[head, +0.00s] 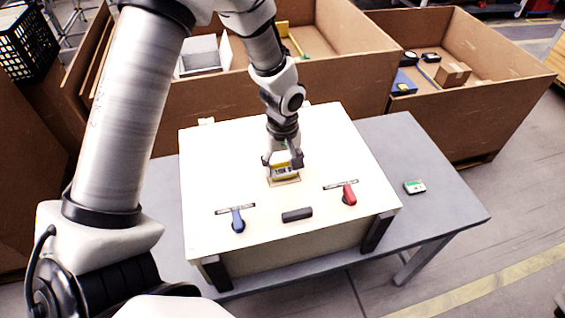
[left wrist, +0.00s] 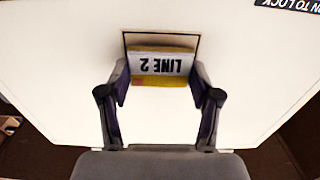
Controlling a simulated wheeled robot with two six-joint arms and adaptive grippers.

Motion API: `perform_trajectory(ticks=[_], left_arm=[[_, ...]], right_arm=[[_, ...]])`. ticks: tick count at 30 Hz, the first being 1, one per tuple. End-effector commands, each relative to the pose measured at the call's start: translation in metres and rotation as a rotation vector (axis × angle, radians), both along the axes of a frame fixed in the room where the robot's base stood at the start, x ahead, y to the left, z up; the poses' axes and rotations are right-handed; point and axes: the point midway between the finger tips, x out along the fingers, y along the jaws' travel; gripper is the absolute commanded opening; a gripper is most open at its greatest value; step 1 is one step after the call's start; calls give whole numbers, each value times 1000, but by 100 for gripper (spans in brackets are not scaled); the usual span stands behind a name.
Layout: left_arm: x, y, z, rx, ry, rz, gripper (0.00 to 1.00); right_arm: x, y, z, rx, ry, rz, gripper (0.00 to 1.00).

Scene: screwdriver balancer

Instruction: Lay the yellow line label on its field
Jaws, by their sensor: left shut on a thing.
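The yellow line label (head: 283,171) is a small block with a white face. In the left wrist view the label (left wrist: 161,66) reads "LINE 2" upside down, with yellow along its edges. My left gripper (head: 283,160) is shut on it, one finger at each short side. The label's field (head: 285,182) is a tan outlined rectangle on the white board. In the left wrist view the dark outline of the field (left wrist: 160,34) shows around the far side of the label. The label covers much of the field; whether it touches the board I cannot tell. My right gripper is not in view.
The white board (head: 220,170) stands on a grey table (head: 440,180). A blue lever (head: 237,221), a black handle (head: 297,214) and a red lever (head: 349,195) sit along its near side. A green-and-white label (head: 414,187) lies on the table's right. Cardboard bins (head: 340,75) stand behind.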

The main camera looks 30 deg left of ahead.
Motion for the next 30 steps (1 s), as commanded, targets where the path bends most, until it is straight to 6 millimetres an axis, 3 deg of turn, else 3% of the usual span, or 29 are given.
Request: perform_trajectory(ticks=[25,26,27,28,30], left_arm=[[0,0,-7,0,0,0,45],[0,0,-7,0,0,0,74],[0,0,-7,0,0,0,88],[0,0,-7,0,0,0,93],[0,0,-7,0,0,0,93]], right_arm=[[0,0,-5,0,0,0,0],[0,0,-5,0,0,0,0],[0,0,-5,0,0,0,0],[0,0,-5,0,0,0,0],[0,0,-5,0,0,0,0]])
